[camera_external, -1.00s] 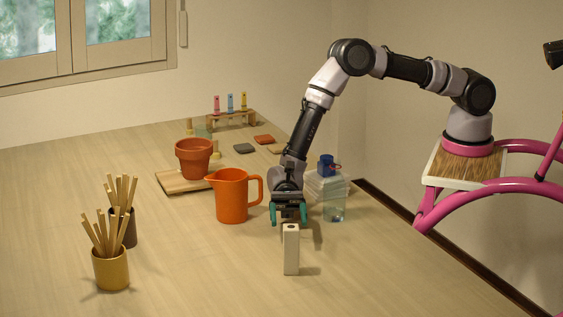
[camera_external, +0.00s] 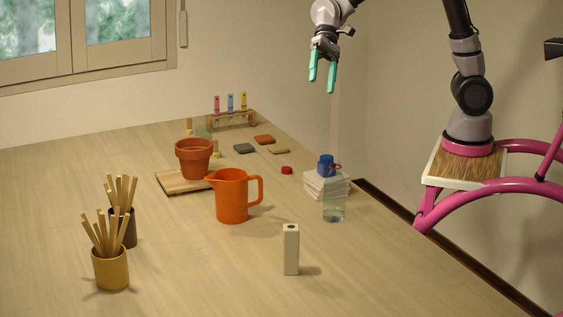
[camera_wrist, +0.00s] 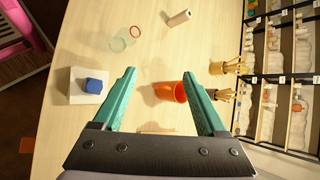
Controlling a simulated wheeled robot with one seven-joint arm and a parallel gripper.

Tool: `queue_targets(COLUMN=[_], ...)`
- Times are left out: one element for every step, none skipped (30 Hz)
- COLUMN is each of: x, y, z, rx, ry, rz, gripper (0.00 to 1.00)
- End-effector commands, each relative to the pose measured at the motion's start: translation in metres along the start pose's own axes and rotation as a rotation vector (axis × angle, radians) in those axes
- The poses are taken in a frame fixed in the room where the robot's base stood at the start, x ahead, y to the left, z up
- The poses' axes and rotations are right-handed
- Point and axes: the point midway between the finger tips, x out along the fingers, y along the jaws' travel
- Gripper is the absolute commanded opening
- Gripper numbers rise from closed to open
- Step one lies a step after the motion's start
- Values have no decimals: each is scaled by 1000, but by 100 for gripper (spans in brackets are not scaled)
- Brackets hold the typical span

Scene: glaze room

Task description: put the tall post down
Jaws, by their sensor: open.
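The tall post (camera_external: 291,250) is a pale upright block with a dark hole in its top. It stands upright on the table (camera_external: 200,275), to the right of the orange jug. It also shows in the wrist view (camera_wrist: 178,19), at the top middle. My gripper (camera_external: 322,85) is open and empty, raised high above the back right of the table, well apart from the post. Its teal fingers (camera_wrist: 160,98) are spread wide in the wrist view, with nothing between them but the table and part of the jug beyond.
An orange jug (camera_external: 232,197) stands left of the post. A clear container (camera_external: 334,208) and a white stack (camera_external: 318,187) with a blue item (camera_external: 326,165) lie behind it. Two stick-filled cups (camera_external: 111,271) stand at left, a terracotta pot (camera_external: 193,157) farther back. Table front is clear.

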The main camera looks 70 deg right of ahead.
Motion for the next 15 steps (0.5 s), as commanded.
queue_targets(x=[-28, -42, -60, -72, -85, -102, -114, -125, -140, -150, -160, -173, -181, -189, -199], y=[12, 21, 33, 43, 52, 65, 75, 86, 100, 110, 121, 136, 147, 157, 170], z=[5, 7, 10, 12, 14, 17, 20, 23, 27, 30, 33, 37, 41, 44, 48], rx=[-37, -59, -86, -107, -126, -151, -169, -185, -209, -225, -240, -260, -273, -286, -303], ry=[68, 108, 160, 200, 240, 293, 334, 373, 427, 468, 507, 561, 599, 637, 684], rz=[4, 12, 23, 32, 40, 53, 62, 72, 86, 96, 107, 123, 134, 146, 162], gripper=[75, 75, 75, 75, 75, 75, 75, 75, 75, 75, 75, 75, 75, 75, 75])
